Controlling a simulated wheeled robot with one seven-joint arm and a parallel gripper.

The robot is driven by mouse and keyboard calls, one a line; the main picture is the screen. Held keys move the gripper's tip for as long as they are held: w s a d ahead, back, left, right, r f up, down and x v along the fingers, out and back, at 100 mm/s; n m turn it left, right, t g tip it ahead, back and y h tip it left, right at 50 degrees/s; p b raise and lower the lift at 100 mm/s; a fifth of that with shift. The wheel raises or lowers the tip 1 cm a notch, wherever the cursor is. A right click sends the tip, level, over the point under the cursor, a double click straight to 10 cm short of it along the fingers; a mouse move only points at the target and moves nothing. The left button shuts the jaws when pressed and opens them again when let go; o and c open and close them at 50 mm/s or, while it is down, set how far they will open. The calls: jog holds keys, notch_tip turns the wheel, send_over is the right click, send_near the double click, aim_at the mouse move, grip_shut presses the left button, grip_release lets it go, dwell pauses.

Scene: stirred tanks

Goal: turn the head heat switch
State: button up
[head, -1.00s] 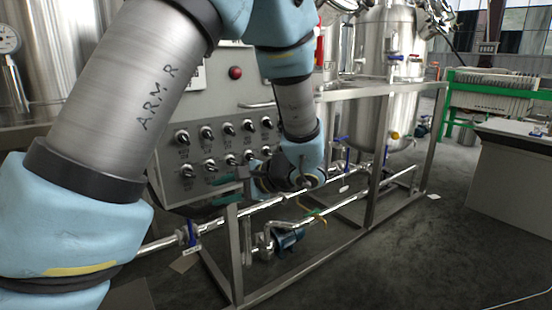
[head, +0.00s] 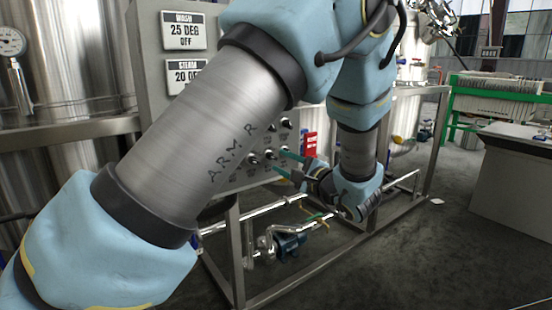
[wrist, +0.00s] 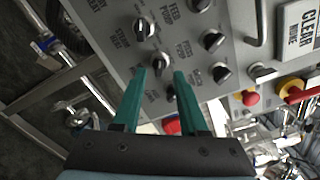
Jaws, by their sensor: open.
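The grey control panel (head: 150,60) carries rows of black rotary switches with pale pointers. I cannot read a head heat label on any of them. In the wrist view the panel (wrist: 110,15) appears turned, and one black switch (wrist: 160,60) lies just beyond and between my fingertips. My gripper (wrist: 160,74) has two green fingers, apart, with nothing held. In the head view my gripper (head: 279,162) points left at the lower switches, near a switch (head: 268,155). I cannot tell whether a finger touches it. My arm hides much of the panel.
A red button (wrist: 250,98) and a metal handle (wrist: 262,22) are on the panel in the wrist view. Steel frame bars and pipes (head: 290,201) run below it, with a blue pump (head: 290,246). Open floor (head: 430,260) lies to the right.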

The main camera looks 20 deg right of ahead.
aim_at(276, 159)
jog(key=shift+w+a, duration=0.2)
jog(key=shift+w, duration=0.7)
jog(key=shift+w+a, duration=0.15)
jog(key=shift+w, duration=0.75)
grip_shut()
